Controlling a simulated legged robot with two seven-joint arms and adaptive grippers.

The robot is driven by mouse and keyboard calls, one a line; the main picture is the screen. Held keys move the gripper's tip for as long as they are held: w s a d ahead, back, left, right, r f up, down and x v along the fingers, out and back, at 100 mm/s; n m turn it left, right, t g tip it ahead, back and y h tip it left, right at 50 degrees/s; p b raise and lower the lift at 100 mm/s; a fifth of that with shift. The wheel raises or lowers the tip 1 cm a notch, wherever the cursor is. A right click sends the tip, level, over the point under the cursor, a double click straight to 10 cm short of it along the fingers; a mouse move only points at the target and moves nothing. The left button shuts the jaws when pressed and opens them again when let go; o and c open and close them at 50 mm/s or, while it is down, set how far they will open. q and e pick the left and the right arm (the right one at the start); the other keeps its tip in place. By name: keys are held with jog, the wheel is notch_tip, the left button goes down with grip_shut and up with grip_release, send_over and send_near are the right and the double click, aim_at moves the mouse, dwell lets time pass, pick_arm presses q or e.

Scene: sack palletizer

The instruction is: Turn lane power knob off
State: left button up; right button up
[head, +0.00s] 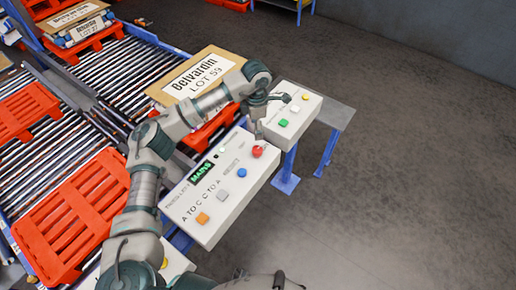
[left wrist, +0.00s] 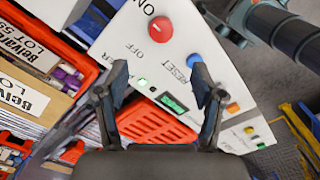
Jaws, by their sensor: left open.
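The red lane power knob (head: 258,151) sits at the far right end of the white control panel (head: 208,228). In the left wrist view the round red knob (left wrist: 160,29) has ON and OFF printed beside it. I cannot make out which mark it points to. My left gripper (head: 268,117) is over that end of the panel, close to the knob. In the left wrist view the left gripper (left wrist: 161,82) has its fingers spread and nothing between them, with the knob beyond the fingertips. My right gripper is not in view.
The panel also has a green display (head: 202,172), a blue button (head: 242,172), a grey one (head: 222,195) and an orange one (head: 202,218). A second white panel (head: 300,110) stands behind. Sacks, red pallets (head: 75,215) and rollers lie left. The floor at right is clear.

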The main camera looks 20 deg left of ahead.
pick_arm(q)
send_over(257, 149)
jog(key=f, duration=0.6)
jog(key=shift+s+a+f, duration=0.1)
jog(key=shift+a+f, duration=0.2)
jog(key=shift+a, duration=0.05)
jog(key=f, duration=0.2)
jog(key=d+f, duration=0.1)
jog(key=f+p, duration=0.1)
jog(key=f, duration=0.1)
jog(key=shift+d+f, duration=0.25)
jog(key=shift+f, duration=0.05)
jog(key=shift+a, duration=0.35)
jog(key=shift+a+f, duration=0.1)
jog(key=shift+a, duration=0.15)
jog(key=c, duration=1)
jog(key=shift+d, duration=0.1)
jog(key=shift+c, duration=0.7)
jog(key=shift+d, duration=0.2)
